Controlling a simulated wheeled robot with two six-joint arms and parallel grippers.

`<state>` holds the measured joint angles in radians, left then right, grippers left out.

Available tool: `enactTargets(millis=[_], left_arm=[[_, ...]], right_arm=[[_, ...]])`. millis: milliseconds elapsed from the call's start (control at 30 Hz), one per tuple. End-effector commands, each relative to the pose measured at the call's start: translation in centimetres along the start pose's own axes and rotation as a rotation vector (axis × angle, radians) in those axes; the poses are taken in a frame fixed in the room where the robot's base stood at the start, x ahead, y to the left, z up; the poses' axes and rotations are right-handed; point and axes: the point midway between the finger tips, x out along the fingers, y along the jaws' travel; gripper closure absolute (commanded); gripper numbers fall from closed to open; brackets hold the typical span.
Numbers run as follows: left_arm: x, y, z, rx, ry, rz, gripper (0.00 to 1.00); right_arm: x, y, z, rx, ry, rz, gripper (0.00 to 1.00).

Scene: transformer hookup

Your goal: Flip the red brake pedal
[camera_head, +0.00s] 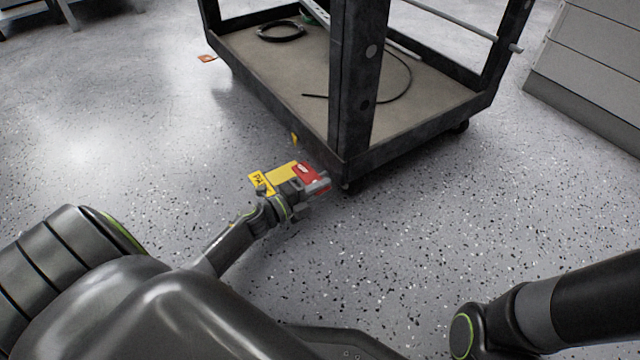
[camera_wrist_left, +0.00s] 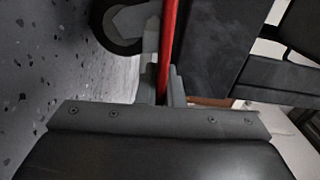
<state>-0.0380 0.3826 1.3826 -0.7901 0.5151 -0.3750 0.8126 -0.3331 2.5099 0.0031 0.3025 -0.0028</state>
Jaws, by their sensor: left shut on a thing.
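The red brake pedal (camera_head: 308,173) is at the lower front corner of the dark cart, close to the floor. In the left wrist view it is a narrow red bar (camera_wrist_left: 168,48) running up between the fingers. My left gripper (camera_head: 318,186) is shut on the pedal, and its fingers (camera_wrist_left: 167,86) also show in the wrist view. The gripper hides part of the pedal in the head view. A black caster wheel (camera_wrist_left: 120,28) is just left of the pedal in the wrist view. My right gripper is outside the frame.
The cart (camera_head: 235,78) has a tan lower shelf with a coiled black cable (camera_head: 280,31) and a loose cable on it. A yellow piece with dark lettering (camera_head: 262,182) shows beside my left gripper. Grey cabinets (camera_head: 592,70) stand at the right.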

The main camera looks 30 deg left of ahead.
Motion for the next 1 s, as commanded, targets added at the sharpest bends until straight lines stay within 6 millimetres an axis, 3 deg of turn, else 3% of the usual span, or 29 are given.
enactTargets(millis=[333,767,800,900,1000], left_arm=[[0.0,1.3,-0.1,0.263,0.000,0.001,1.00],[0.0,1.5,-0.1,0.309,0.000,0.002,1.00],[-0.1,1.6,-0.1,0.309,0.000,0.002,0.90],[-0.1,1.5,-0.1,0.308,0.000,0.002,0.77],[0.0,1.5,-0.1,0.308,0.000,0.001,0.71]], right_arm=[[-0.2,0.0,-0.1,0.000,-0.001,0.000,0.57],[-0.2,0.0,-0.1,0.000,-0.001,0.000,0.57],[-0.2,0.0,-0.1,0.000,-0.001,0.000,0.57],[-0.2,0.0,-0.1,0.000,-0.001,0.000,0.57],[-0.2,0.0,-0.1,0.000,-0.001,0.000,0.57]])
